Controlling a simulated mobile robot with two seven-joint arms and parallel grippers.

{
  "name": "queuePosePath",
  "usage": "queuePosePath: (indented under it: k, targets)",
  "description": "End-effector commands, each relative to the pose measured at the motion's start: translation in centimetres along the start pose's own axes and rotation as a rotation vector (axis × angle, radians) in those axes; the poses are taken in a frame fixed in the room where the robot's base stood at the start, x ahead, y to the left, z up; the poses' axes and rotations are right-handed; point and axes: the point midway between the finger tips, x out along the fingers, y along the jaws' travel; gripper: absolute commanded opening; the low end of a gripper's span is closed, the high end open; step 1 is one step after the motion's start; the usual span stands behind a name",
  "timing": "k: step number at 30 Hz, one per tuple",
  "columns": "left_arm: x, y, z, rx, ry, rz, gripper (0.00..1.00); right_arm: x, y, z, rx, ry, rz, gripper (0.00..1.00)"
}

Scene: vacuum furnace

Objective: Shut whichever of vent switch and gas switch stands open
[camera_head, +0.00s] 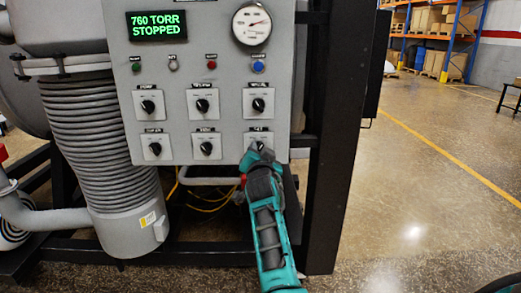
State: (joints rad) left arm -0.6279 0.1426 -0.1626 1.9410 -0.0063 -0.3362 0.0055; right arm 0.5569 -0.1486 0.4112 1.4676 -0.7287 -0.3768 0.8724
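A grey control panel (225,75) carries two rows of black rotary switches on white plates. The small labels are hard to read; the bottom middle one seems to be the vent switch (206,148) and the bottom right one the gas switch (250,138). The vent switch is uncovered, but its exact setting is too small to tell. My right gripper (259,152) is at the gas switch and hides most of its knob. Whether its fingers touch or grip the knob cannot be told. My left gripper is out of view.
A green display (156,25) reads 760 TORR STOPPED, with a round gauge (251,24) at its right. A bar handle (210,181) sits below the panel. A black frame post (335,140) stands close on the right; open floor (420,180) lies beyond.

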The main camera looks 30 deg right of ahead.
Motion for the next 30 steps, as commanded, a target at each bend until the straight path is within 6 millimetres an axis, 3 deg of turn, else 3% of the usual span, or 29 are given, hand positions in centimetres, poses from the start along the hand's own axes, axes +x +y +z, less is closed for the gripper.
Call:
queuePosePath:
  k: [14,26,30]
  targets:
    - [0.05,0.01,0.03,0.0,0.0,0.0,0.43,-0.04,-0.12,0.04,0.001,0.001,0.0,0.37]
    - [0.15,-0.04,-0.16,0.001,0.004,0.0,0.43,-0.04,-0.11,0.05,0.001,0.001,0.0,0.01]
    - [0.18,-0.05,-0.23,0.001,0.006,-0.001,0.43,-0.04,-0.1,0.05,0.001,0.001,0.0,0.0]
